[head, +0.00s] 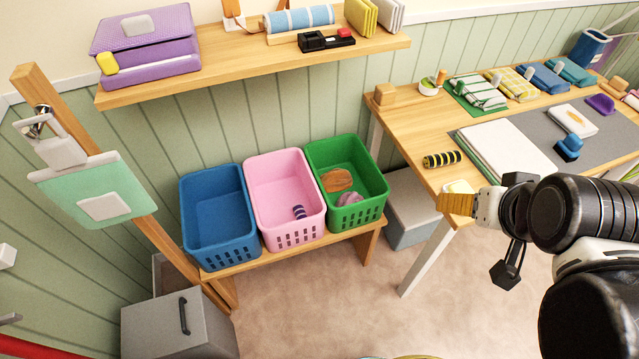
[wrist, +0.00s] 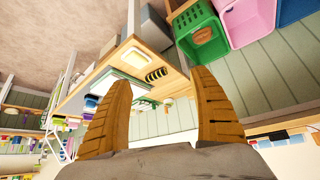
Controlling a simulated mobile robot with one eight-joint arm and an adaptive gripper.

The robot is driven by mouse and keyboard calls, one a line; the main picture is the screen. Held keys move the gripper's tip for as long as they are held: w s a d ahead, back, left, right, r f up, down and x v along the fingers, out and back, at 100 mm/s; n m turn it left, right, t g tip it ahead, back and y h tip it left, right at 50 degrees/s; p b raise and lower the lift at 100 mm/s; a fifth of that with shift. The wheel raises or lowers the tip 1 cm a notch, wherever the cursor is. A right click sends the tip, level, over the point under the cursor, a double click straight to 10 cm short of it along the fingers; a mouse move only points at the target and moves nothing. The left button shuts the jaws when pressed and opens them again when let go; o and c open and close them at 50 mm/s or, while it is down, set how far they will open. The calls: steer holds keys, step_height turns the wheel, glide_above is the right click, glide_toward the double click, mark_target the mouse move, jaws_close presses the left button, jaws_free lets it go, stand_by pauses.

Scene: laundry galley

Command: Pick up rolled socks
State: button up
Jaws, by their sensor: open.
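A black rolled pair of socks with yellow stripes (head: 442,159) lies near the front-left edge of the wooden table. It also shows in the wrist view (wrist: 157,74), framed between my fingertips but some way beyond them. A navy-and-white striped roll (head: 299,212) lies in the pink basket (head: 262,165). My gripper (head: 446,204) is in front of the table's near edge, below the black and yellow roll in the picture and apart from it. In the wrist view its two ribbed orange fingers (wrist: 160,82) are spread, with nothing between them.
The wooden table (head: 410,120) also bears a white folded stack (head: 505,152), folded cloths and a blue stapler-like item (head: 569,147). A blue basket (head: 215,182) and a green basket (head: 372,160) flank the pink one on a low bench. A shelf (head: 225,73) hangs above.

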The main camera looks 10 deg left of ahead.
steer(key=w+r+m+g, duration=0.1)
steer(key=w+r+m, duration=0.1)
steer(key=w+r, duration=0.15)
steer(key=m+g+p, duration=0.5)
steer(key=m+g, duration=0.1)
steer(key=m, duration=0.5)
glide_above(445, 154)
step_height(445, 154, down, 18)
steer(key=shift+r, duration=0.2)
step_height(445, 154, down, 5)
steer(key=shift+r+b, duration=0.1)
steer(key=shift+b, duration=0.9)
step_height(445, 154, down, 6)
steer(key=b, duration=0.3)
steer(key=shift+s, duration=0.1)
steer(key=c, duration=1.3)
